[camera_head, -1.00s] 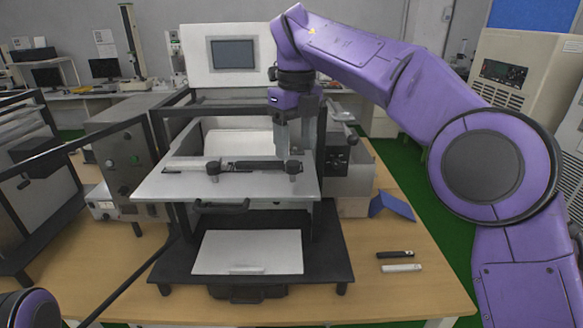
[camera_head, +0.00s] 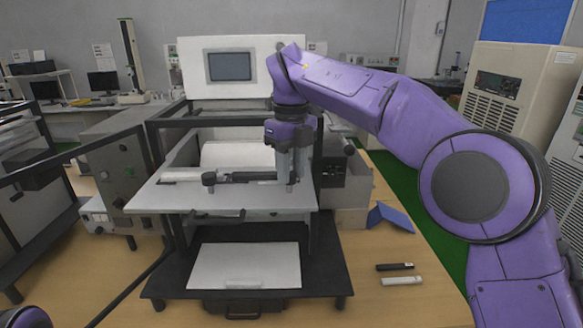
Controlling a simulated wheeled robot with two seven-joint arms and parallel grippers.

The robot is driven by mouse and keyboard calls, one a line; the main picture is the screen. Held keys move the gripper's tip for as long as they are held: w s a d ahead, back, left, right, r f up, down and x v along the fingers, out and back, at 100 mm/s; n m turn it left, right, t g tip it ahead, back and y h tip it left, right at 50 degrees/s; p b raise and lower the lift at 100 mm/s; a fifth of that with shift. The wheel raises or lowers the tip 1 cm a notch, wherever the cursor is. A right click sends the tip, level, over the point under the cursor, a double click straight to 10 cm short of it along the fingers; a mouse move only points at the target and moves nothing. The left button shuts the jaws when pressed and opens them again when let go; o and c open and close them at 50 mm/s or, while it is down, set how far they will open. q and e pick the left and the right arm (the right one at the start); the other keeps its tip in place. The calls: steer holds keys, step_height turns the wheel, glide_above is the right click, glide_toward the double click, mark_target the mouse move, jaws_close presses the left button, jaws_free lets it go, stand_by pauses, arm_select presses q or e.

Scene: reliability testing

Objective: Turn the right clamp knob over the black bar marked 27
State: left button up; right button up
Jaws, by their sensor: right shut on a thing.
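The machine's white plate (camera_head: 160,197) carries a black bar (camera_head: 248,177) lying across it; no number on it can be read. A black left clamp knob (camera_head: 208,181) stands at the bar's left end. My right gripper (camera_head: 291,178) points down at the bar's right end and is shut on the right clamp knob, which its fingers mostly hide. My left gripper is out of view; only a bit of my left arm shows at the bottom left corner.
A black bar (camera_head: 394,266) and a white bar (camera_head: 402,281) lie on the wooden table, with a blue angled piece (camera_head: 390,217) behind them. Dark frame posts and a control box (camera_head: 124,168) flank the plate. A lower white panel (camera_head: 245,266) sits below.

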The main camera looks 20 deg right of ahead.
steer(key=shift+f+m, duration=0.1)
steer(key=shift+m, duration=0.3)
steer(key=m, duration=0.3)
steer(key=shift+a+m+b, duration=0.1)
steer(key=shift+m+b, duration=0.2)
steer(key=shift+m, duration=0.1)
steer(key=m+b, duration=0.1)
steer(key=m, duration=0.3)
steer(key=shift+a+m, duration=0.1)
steer(key=shift+m, duration=0.2)
steer(key=m+b, duration=0.1)
steer(key=m, duration=0.3)
steer(key=shift+w+a, duration=0.1)
steer(key=shift+w+m+b, duration=0.1)
steer(key=shift+m+b, duration=0.4)
steer(key=shift+m, duration=2)
